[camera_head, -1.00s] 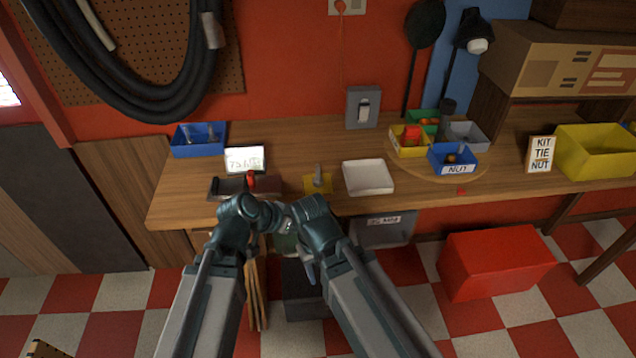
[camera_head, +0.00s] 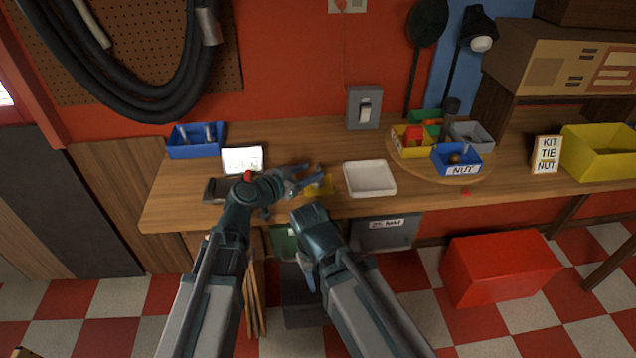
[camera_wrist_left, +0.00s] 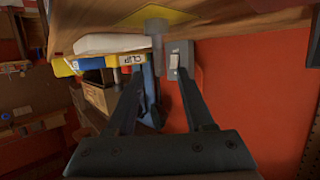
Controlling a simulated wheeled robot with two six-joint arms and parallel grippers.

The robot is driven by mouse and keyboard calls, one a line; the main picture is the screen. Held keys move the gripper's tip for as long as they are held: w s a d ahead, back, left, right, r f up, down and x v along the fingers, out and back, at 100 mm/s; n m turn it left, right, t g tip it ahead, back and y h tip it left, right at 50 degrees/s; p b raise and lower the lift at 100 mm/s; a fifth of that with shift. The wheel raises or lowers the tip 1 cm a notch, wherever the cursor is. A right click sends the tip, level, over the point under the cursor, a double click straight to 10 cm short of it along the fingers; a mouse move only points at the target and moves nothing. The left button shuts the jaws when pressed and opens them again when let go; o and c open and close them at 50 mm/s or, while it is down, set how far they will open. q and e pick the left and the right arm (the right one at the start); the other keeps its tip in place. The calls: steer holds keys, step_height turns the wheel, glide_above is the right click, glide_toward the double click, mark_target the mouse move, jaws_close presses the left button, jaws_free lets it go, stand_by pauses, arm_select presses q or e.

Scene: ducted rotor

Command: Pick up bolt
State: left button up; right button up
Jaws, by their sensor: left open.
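A grey upright bolt-like piece (camera_wrist_left: 155,32) stands on a yellow pad, which shows in the head view (camera_head: 324,187). In the head view my left gripper (camera_head: 314,177) covers most of this piece. In the left wrist view my left gripper (camera_wrist_left: 160,78) is open, and the piece appears between and just beyond the fingertips, which do not grip it. My right gripper (camera_head: 308,279) hangs low in front of the bench; its jaws are unclear. More grey upright pieces stand in the blue bin (camera_head: 194,153) at the back left.
A white tray (camera_head: 370,178) lies right of the pad. A white display (camera_head: 242,159) stands behind my left wrist. Farther right, a round board holds several small bins, including the blue NUT bin (camera_head: 456,165). A grey switch box (camera_head: 364,107) is on the wall behind.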

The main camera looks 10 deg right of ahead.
arm_select(q)
steer(key=shift+x, duration=1)
steer(key=b+x, duration=0.2)
steer(key=x, duration=0.3)
steer(key=shift+w+d+f, duration=0.15)
steer(key=shift+w+d, duration=0.05)
jaws_close()
